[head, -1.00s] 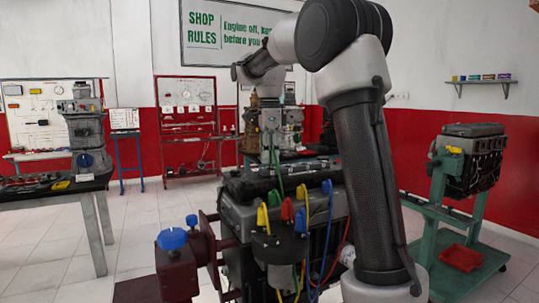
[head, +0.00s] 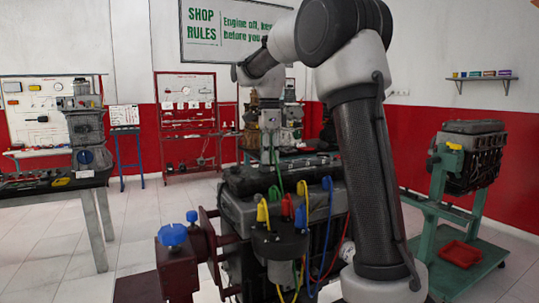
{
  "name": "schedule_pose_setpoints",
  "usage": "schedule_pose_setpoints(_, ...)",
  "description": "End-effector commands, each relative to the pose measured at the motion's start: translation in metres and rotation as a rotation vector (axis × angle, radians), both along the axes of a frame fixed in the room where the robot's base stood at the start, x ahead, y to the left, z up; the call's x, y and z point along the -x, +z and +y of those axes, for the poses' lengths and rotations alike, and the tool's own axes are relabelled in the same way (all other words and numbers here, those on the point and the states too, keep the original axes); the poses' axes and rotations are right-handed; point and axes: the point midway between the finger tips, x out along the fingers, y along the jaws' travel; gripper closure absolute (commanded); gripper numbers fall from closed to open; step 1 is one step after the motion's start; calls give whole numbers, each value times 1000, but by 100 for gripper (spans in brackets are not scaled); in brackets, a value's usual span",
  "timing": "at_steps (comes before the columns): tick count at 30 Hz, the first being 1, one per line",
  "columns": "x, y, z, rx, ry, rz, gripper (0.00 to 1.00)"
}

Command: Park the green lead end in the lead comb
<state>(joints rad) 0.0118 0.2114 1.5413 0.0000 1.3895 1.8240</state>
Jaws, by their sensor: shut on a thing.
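My gripper (head: 269,155) points down over the top of the engine (head: 236,212) in the middle of the head view. It is small and partly lost against the background. It is shut on the end of the green lead (head: 278,170), which runs down from it toward the distributor cap (head: 279,243). Yellow (head: 262,213), red (head: 287,208), green (head: 301,212) and blue (head: 327,185) boots and leads stand around the cap. I cannot make out the lead comb; it may be hidden behind the cap and leads.
A dark red stand with blue knobs (head: 173,234) is at the engine's left. A workbench (head: 55,182) stands at far left. A green engine stand (head: 440,205) with a red tray (head: 460,254) is at right.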

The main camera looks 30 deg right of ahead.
Motion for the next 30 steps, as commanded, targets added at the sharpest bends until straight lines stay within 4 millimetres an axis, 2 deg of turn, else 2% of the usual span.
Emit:
schedule_pose_setpoints(11, 0, -3, 0, 0, 0, 0, 99)
schedule_pose_setpoints(12, 0, -3, 0, 0, 0, 0, 81)
schedule_pose_setpoints(16, 0, -3, 0, 0, 0, 0, 58)
schedule_pose_setpoints(26, 0, -1, 0, 0, 0, 0, 58)
schedule_pose_setpoints(30, -1, 14, 0, 0, 0, -3, 58)
